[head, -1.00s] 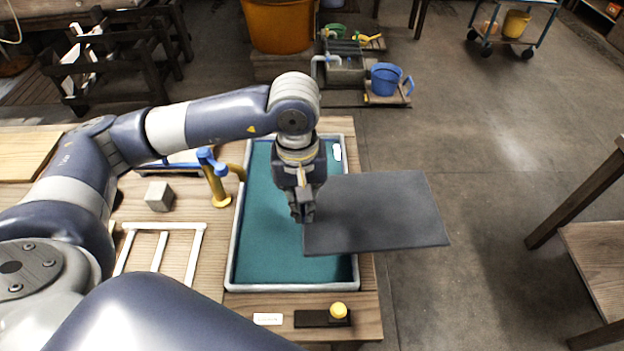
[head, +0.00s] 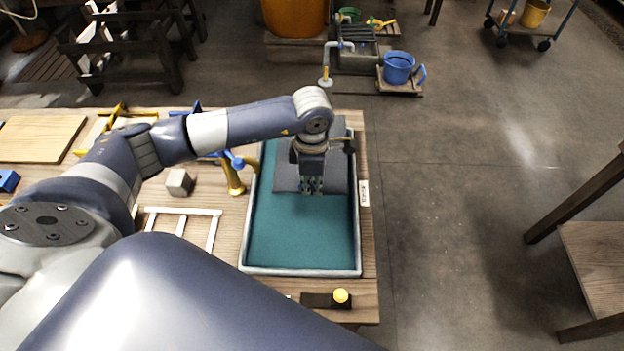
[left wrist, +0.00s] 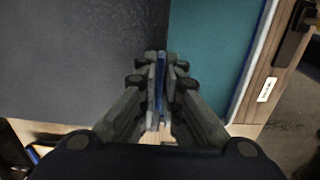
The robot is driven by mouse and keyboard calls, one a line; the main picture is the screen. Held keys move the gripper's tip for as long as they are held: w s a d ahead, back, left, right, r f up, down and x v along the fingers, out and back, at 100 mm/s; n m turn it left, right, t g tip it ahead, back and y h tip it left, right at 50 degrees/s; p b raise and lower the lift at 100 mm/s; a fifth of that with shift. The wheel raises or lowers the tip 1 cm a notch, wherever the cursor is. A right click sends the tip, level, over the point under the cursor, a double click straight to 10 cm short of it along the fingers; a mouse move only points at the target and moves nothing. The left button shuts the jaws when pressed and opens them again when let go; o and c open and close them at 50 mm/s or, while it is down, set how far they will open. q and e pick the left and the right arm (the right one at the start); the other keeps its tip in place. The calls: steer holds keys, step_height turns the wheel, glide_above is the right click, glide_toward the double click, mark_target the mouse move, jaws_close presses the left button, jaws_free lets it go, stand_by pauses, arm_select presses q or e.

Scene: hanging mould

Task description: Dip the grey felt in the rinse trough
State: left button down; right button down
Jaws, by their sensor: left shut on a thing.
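The grey felt (head: 286,179) is a flat dark sheet over the far part of the rinse trough (head: 300,271), a pale-rimmed tray with teal inside. My left gripper (head: 312,187) is shut on the felt's near edge, and my arm hides part of the sheet. In the left wrist view the felt (left wrist: 70,60) fills the upper left, beyond the closed fingers (left wrist: 157,70), and the teal trough shows to the right. I cannot tell whether the felt touches the teal surface. My right gripper is out of view.
A yellow tap with a blue handle (head: 233,178) stands at the trough's left rim. A grey block (head: 179,182) and a white frame (head: 182,213) lie left of it. A black strip with a yellow knob (head: 340,296) lies in front. The near half of the trough is clear.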

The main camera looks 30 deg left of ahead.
arm_select(q)
steer(key=shift+f+b, duration=1.4)
steer(key=shift+f, duration=1.15)
step_height(320, 180, down, 6)
steer(key=b, duration=0.5)
steer(key=shift+f+b, duration=1.9)
steer(key=shift+f, duration=0.1)
steer(key=shift+w+a+f+b, duration=0.1)
steer(key=shift+w+a+b, duration=0.1)
steer(key=shift+w+b, duration=0.25)
steer(key=shift+w+a+b, duration=0.2)
steer(key=shift+w+b, duration=0.05)
steer(key=shift+w, duration=0.25)
steer(key=shift+w+a, duration=0.25)
steer(key=shift+w, duration=0.15)
